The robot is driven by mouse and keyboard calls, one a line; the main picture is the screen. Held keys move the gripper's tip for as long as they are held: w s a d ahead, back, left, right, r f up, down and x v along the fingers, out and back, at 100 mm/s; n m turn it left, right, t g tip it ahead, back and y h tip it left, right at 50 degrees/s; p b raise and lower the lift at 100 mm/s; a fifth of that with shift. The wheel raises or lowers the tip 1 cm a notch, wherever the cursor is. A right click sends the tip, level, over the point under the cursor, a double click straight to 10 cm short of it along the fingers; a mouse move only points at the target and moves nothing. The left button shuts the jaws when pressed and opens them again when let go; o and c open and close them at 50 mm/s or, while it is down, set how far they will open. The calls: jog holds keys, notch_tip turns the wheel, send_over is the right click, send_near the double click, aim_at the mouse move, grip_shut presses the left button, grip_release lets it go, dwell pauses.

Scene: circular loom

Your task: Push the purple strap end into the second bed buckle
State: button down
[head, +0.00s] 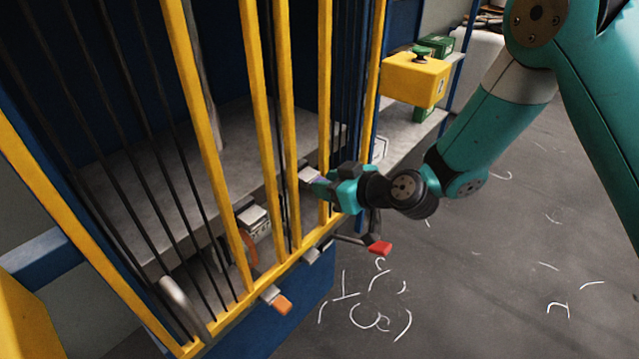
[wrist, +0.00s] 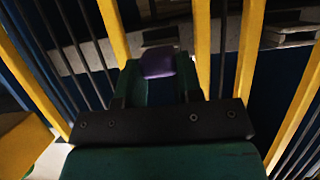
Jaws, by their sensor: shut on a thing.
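My gripper (head: 322,184) is at the yellow bars, shut on the purple strap end. In the wrist view, the purple strap end (wrist: 158,63) sits between the fingertips (wrist: 160,76), its front pointing away from me. A grey buckle (head: 308,173) is just beyond my fingertips; a grey block with a dark slot (wrist: 160,36) appears straight ahead in the wrist view. Whether the strap end touches it I cannot tell. Another grey buckle (head: 252,216), with an orange strap below it, is farther left along the bed edge.
Yellow bars (head: 256,110) stand close on both sides of my gripper, with thin dark warp rods between them. A clip with an orange end (head: 276,299) and a red-tipped lever (head: 379,247) stick out at the lower rail. The floor at right is open.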

jog(key=shift+s+d+b, duration=0.15)
jog(key=shift+b, duration=0.15)
jog(key=shift+s+d+b, duration=0.2)
jog(key=shift+d+b, duration=0.1)
jog(key=shift+b, duration=0.1)
jog(key=shift+s+d+r+b, duration=0.15)
jog(key=shift+s+d+b, duration=1.15)
jog(key=shift+d+b, duration=0.4)
jog(key=shift+a, duration=0.1)
